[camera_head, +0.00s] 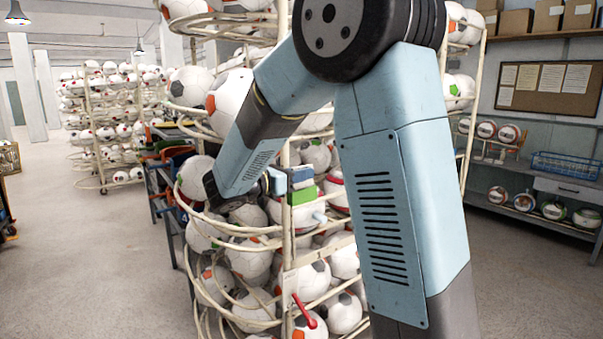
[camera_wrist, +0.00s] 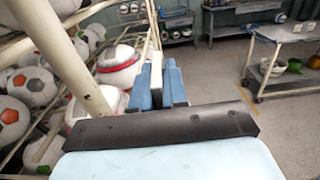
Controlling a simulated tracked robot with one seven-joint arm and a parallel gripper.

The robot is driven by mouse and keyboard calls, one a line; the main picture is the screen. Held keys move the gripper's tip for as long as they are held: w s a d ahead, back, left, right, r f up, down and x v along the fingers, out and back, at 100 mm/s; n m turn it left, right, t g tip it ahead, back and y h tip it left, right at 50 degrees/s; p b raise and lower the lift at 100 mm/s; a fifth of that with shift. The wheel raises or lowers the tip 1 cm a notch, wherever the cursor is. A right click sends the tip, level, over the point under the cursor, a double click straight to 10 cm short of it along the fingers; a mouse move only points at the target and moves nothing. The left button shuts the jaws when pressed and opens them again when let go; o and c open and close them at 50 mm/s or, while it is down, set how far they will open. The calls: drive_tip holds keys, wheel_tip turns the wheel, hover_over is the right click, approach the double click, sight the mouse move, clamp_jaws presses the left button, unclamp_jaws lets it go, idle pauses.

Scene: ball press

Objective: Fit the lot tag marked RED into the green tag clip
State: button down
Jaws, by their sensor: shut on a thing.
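My gripper (camera_wrist: 157,84) is shut on a thin cream-coloured piece (camera_wrist: 155,62), seen edge-on between the blue fingers in the wrist view. It looks like the lot tag, but no marking on it is readable. In the head view my gripper (camera_head: 278,180) is beside the front post of the ball rack. The green tag clip (camera_head: 302,195) shows at that post, close to the fingertips and slightly lower. I cannot tell whether the tag touches it. The clip is not discernible in the wrist view.
The ball rack (camera_head: 290,262), full of soccer balls, stands close around my gripper; its post (camera_wrist: 72,62) is left of the fingers in the wrist view. A red handle (camera_head: 304,311) sticks out lower down. A trolley (camera_wrist: 285,50) stands right, with open floor before it.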

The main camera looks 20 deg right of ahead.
drive_tip(key=shift+f, duration=0.7)
drive_tip(key=c, duration=1.1)
unclamp_jaws()
drive_tip(key=shift+a, duration=0.1)
drive_tip(key=v, duration=1.3)
drive_tip(key=shift+s+a+f, duration=0.1)
drive_tip(key=shift+a, duration=0.2)
drive_tip(key=s+d+f+m+g+y, duration=0.1)
drive_tip(key=s+d+m+g+y, duration=0.55)
drive_tip(key=s+d, duration=0.55)
drive_tip(key=s+m+t+y, duration=0.2)
drive_tip(key=s+m+y, duration=0.1)
drive_tip(key=s+m, duration=0.1)
drive_tip(key=s+m+t+y, duration=0.2)
drive_tip(key=s+m+y, duration=0.2)
drive_tip(key=m, duration=0.2)
drive_tip(key=s+d+m+t+y, duration=0.1)
drive_tip(key=s+m+t+y, duration=0.1)
drive_tip(key=m, duration=0.3)
drive_tip(key=shift+s+f+y, duration=0.4)
drive_tip(key=shift+s+y, duration=0.35)
drive_tip(key=shift+s, duration=0.15)
